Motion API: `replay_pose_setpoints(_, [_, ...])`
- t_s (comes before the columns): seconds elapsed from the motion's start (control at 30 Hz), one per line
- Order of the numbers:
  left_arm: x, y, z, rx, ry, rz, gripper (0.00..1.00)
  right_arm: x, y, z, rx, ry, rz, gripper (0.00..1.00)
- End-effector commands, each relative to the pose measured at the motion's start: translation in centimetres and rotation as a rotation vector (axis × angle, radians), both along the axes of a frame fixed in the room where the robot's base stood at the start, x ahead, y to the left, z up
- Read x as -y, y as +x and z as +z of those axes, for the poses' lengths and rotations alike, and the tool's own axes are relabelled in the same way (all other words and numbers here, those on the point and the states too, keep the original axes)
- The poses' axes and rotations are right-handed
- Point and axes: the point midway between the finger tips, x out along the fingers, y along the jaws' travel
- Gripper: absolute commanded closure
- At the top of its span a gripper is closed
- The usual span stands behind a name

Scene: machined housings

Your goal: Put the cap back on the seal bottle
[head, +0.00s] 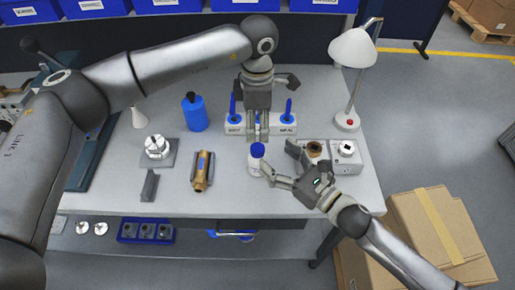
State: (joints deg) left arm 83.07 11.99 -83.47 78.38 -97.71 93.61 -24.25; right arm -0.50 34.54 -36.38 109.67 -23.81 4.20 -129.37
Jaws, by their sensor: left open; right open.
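The seal bottle (254,168) is a small white bottle standing upright near the middle of the table. The blue cap (257,150) sits at its top; I cannot tell whether it is screwed down. My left gripper (258,138) points down from above, its open fingertips just behind and above the cap, with nothing visible between them. My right gripper (277,159) comes from the lower right and is open. One finger reaches close to the bottle's right side, the other lies farther up and right; I cannot tell if it touches.
Behind stands a white holder (268,127) with two blue-handled tools. A blue bottle (194,113), a brass-coloured housing (202,171) and a silver part (156,147) are at left. The table front (230,204) is clear.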

Motion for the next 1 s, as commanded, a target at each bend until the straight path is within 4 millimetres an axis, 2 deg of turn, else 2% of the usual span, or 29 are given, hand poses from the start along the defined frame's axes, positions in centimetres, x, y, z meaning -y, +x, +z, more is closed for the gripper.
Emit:
replay_pose_setpoints(0.33, [0.0, 0.0, 0.0, 0.0, -0.001, 0.0, 0.49, 0.0, 0.0, -0.1, -0.001, 0.0, 0.0, 0.27])
replay_pose_setpoints(0.47, [0.0, 0.0, 0.0, 0.0, -0.001, 0.0, 0.49, 0.0, 0.0, -0.7, -0.002, -0.001, -0.001, 0.27])
replay_pose_setpoints(0.57, [0.0, 0.0, 0.0, 0.0, -0.001, 0.0, 0.49, 0.0, 0.0, -1.9, -0.005, 0.001, -0.002, 0.27])
replay_pose_setpoints(0.93, [0.0, 0.0, 0.0, 0.0, -0.001, 0.0, 0.49, 0.0, 0.0, -8.3, -0.004, 0.001, -0.002, 0.27])
replay_pose_setpoints(1.0, [0.0, 0.0, 0.0, 0.0, -0.001, 0.0, 0.49, -1.1, 1.2, -7.9, 0.004, 0.003, 0.0, 0.27])
